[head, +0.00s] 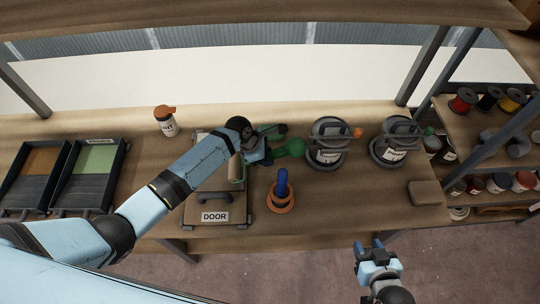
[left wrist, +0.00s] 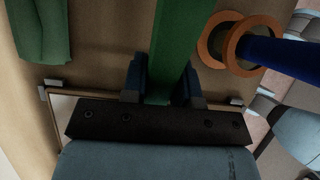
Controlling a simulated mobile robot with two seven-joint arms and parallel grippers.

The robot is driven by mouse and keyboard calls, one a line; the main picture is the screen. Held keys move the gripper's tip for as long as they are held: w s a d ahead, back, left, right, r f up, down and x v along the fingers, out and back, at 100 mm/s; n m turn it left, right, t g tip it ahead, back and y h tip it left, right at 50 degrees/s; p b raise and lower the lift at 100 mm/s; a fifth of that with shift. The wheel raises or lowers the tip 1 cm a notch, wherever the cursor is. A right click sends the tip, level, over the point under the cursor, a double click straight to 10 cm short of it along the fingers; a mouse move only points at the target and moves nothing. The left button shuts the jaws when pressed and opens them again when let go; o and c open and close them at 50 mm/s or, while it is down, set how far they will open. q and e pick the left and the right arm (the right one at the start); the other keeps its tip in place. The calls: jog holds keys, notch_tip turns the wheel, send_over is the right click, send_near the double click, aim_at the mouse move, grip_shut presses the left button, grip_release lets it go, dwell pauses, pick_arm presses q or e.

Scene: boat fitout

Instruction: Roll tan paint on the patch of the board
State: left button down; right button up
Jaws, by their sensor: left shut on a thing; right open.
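My left gripper (head: 262,156) is shut on a green handle, also seen in the left wrist view (left wrist: 172,40), between its fingers (left wrist: 160,85). A pale roller sleeve (head: 237,168) with a greenish edge shows beside the gripper, over the board (head: 241,217) labelled DOOR; I cannot tell whether it touches. The arm hides much of the board and any patch on it. A tray with tan-brown paint (head: 40,162) is at the far left, beside a tray with green paint (head: 96,158) labelled PRIMER. My right gripper (head: 369,247) is open and empty, in front of the table.
A blue-handled tool (head: 282,182) stands at an orange ring (head: 281,204) right of the board. Two lidded grey pots (head: 326,155) (head: 389,155), a bottle (head: 166,127) and a brown block (head: 426,193) stand on the table. Shelves are at right. Bare tabletop lies front right.

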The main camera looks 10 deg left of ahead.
aim_at(234, 165)
pick_arm(q)
jog(key=shift+s+a, duration=0.2)
jog(key=shift+a, duration=0.65)
jog(key=shift+s+a, duration=0.2)
jog(key=shift+a, duration=0.65)
jog(key=shift+s+a, duration=0.2)
jog(key=shift+a, duration=0.55)
jog(key=shift+s+a, duration=0.2)
jog(key=shift+a, duration=0.6)
jog(key=shift+s+a, duration=0.2)
jog(key=shift+a, duration=0.55)
jog(key=shift+a, duration=0.1)
jog(key=shift+s+a, duration=0.2)
jog(key=shift+a, duration=0.55)
jog(key=shift+s+a, duration=0.15)
jog(key=shift+a, duration=0.65)
jog(key=shift+s+a, duration=0.2)
jog(key=shift+a, duration=0.55)
notch_tip(234, 165, up, 8)
